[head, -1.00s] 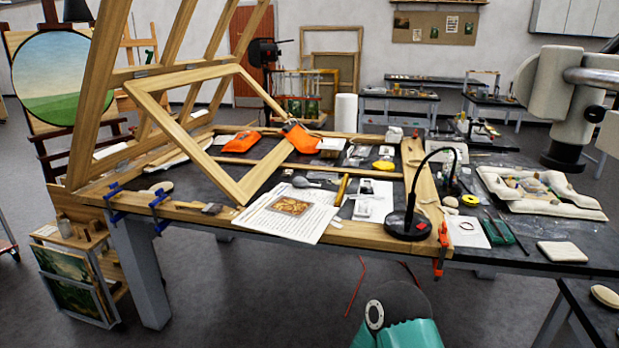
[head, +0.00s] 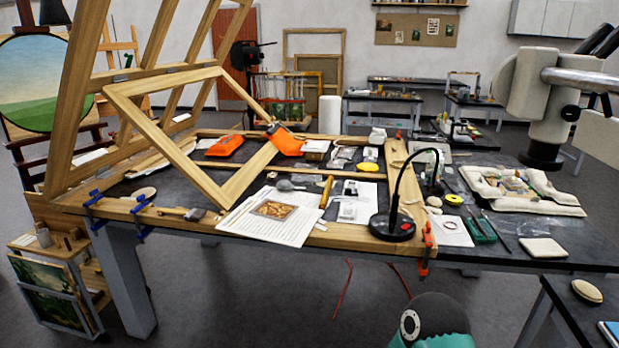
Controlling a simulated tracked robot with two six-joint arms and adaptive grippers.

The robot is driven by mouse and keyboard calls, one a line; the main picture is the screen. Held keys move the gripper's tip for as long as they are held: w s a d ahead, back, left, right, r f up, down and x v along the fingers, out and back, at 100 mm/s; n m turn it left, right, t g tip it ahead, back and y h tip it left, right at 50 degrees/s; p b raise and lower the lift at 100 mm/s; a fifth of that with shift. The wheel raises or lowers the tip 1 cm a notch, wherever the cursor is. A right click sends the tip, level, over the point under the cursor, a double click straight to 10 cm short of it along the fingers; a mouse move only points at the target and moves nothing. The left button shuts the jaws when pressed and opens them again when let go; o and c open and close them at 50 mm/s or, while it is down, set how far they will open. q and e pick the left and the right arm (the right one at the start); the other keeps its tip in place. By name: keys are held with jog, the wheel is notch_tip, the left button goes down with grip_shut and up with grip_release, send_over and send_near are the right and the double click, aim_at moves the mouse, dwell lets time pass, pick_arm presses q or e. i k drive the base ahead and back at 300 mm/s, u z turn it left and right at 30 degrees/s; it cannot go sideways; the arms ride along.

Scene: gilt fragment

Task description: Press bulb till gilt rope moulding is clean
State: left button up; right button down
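A small gilt fragment (head: 274,209), brown-gold with a raised pattern, lies flat on printed white sheets (head: 250,226) at the front edge of the worktable. A grey rubber bulb (head: 285,185) with a narrow end lies on the dark tabletop just behind the sheets, apart from the fragment. Dust on the fragment is too small to tell. Neither of my grippers is in view. Only a teal and dark part of my arm (head: 431,322) shows at the bottom edge, well in front of the table.
A wooden frame (head: 150,132) leans over the table's left part. A black gooseneck lamp (head: 392,226) stands right of the sheets. Orange-handled clamps (head: 427,250) and blue clamps (head: 94,198) grip the front edge. A microscope (head: 545,95) stands at right.

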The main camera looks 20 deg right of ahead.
aim_at(284, 183)
jog(key=z, duration=0.1)
jog(key=i, duration=1)
jog(key=u, duration=0.05)
